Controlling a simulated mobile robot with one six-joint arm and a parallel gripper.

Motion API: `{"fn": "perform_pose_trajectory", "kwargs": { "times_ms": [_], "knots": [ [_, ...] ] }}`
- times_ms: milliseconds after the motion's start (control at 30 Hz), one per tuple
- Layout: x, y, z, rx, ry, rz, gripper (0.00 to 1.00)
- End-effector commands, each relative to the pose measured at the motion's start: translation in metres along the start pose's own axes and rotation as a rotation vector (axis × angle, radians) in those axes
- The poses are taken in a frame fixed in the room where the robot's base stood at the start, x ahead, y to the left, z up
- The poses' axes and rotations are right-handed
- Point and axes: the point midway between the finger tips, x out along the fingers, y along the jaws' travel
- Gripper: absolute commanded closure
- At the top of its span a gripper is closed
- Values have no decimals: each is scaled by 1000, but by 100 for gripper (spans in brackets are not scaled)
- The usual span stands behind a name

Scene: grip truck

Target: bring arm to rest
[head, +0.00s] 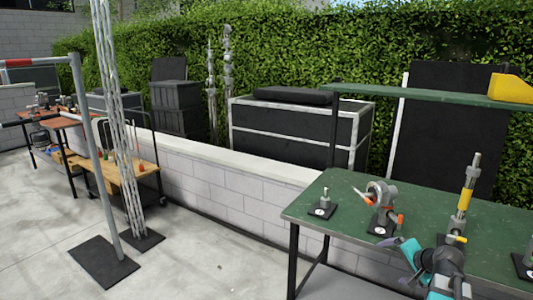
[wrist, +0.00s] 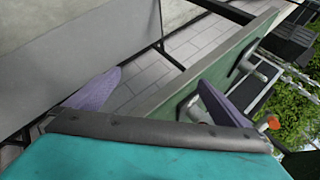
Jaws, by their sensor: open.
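My gripper (wrist: 160,78) has two purple fingers spread wide apart, with nothing held between them. Its teal body fills the bottom of the wrist view. In the head view my gripper (head: 398,262) is at the lower right, in front of the green table (head: 345,188) and near its front edge. My grey and teal arm comes up from the bottom there. In the wrist view the tilted green table top (wrist: 262,35) runs past the right finger, and a small stand on it is partly hidden behind that finger. I cannot tell whether the finger touches it.
A stand with an orange-handled clamp (head: 383,207) and a small post on a black base (head: 323,206) are on the table near the gripper. A yellow and grey upright fitting (head: 466,195) stands to the right. Paved floor (head: 215,255) is open to the left.

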Motion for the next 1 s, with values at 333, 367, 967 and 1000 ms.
{"fn": "perform_pose_trajectory", "kwargs": {
  "times_ms": [333, 367, 967, 1000],
  "knots": [
    [71, 15, 127, -261, -212, 154, 0],
    [75, 16, 137, -283, -229, 166, 0],
    [121, 76, 327, -781, -554, 405, 0],
    [122, 80, 336, -811, -570, 418, 0]
  ]
}}
